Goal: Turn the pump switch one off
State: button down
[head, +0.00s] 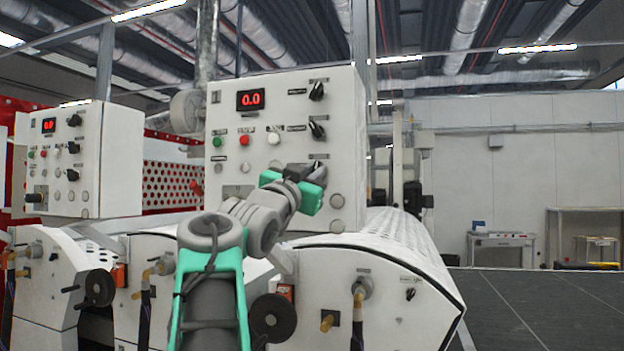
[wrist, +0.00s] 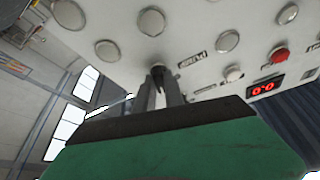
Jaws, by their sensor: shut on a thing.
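The white control panel (head: 225,170) faces me in the head view, with black rotary switches in a column at its right side. The top switch (head: 317,91) and the middle switch (head: 317,131) are clear of my gripper. My gripper (head: 312,174) is at the lowest switch of this column and mostly covers it. In the wrist view my gripper (wrist: 161,92) is shut on this small black switch knob (wrist: 157,72), with a finger on each side.
The panel also has a green button (head: 216,142), a red button (head: 244,140), a white button (head: 273,138) and a red 0.0 display (head: 251,100). A similar panel (head: 100,160) stands at left. A white machine housing (head: 330,275) lies below my gripper.

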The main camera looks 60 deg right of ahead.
jog(key=n+t, duration=0.2)
jog(key=n, duration=0.2)
jog(key=n+t+y+b, duration=0.1)
jog(key=n+t, duration=0.1)
jog(key=n, duration=0.3)
jog(key=n+t+b, duration=0.1)
jog(key=n+t, duration=0.1)
jog(key=n, duration=0.2)
jog(key=shift+s+r+n+t+y, duration=0.25)
jog(key=shift+s+n+t+y, duration=0.05)
jog(key=shift+n+t, duration=0.1)
jog(key=shift+a+n, duration=0.1)
jog(key=shift+n, duration=0.2)
jog(key=c, duration=1.9)
grip_release()
jog(key=o, duration=0.5)
jog(key=shift+w+f+b, duration=0.1)
jog(key=shift+f+b, duration=0.05)
jog(key=shift+b, duration=0.15)
jog(key=shift+c, duration=0.2)
jog(key=b+v, duration=0.3)
jog(key=v, duration=0.4)
jog(key=shift+s+a+b, duration=0.2)
jog(key=shift+b, duration=0.1)
